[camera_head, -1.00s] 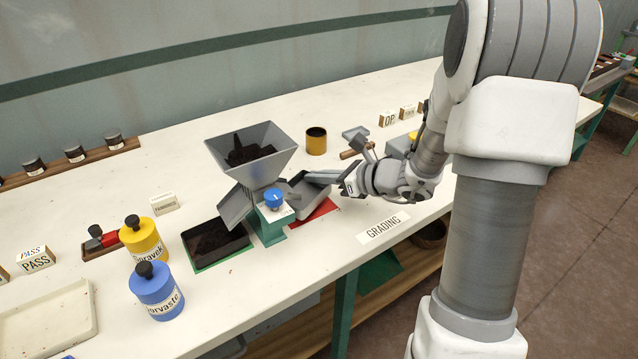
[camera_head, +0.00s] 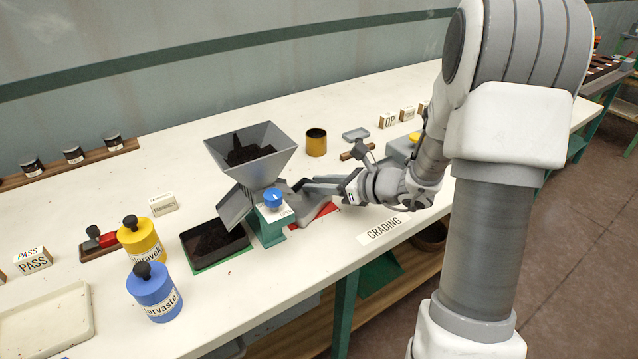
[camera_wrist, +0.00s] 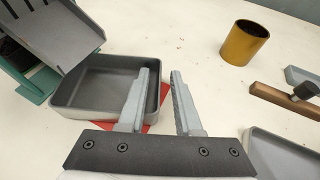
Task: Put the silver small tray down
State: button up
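The silver small tray (camera_wrist: 95,88) is empty and rests level at the red mat (camera_wrist: 156,110) beside the grey sorter in the wrist view. In the head view the tray (camera_head: 307,210) is partly hidden by the sorter and my fingers. My gripper (camera_wrist: 160,75) is open at the tray's right side. One finger is over the inside of the tray and the other is outside its right wall, with a gap between them. In the head view my gripper (camera_head: 306,184) reaches in from the right.
The sorter's hopper (camera_head: 250,150) holds dark grains, and a dark-filled tray (camera_head: 212,240) lies at its left. A brass cup (camera_head: 316,142) stands behind. A wooden-handled tool (camera_head: 358,151) and a GRADING sign (camera_head: 384,228) are nearby. Blue (camera_head: 154,292) and yellow (camera_head: 143,243) canisters stand left.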

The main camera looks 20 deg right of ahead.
jog(key=p+v, duration=0.2)
jog(key=v, duration=0.8)
jog(key=shift+s+d+r, duration=0.15)
jog(key=shift+d+r, duration=0.1)
jog(key=shift+s+d+r, duration=0.2)
jog(key=shift+s+d, duration=0.2)
jog(key=shift+s, duration=0.2)
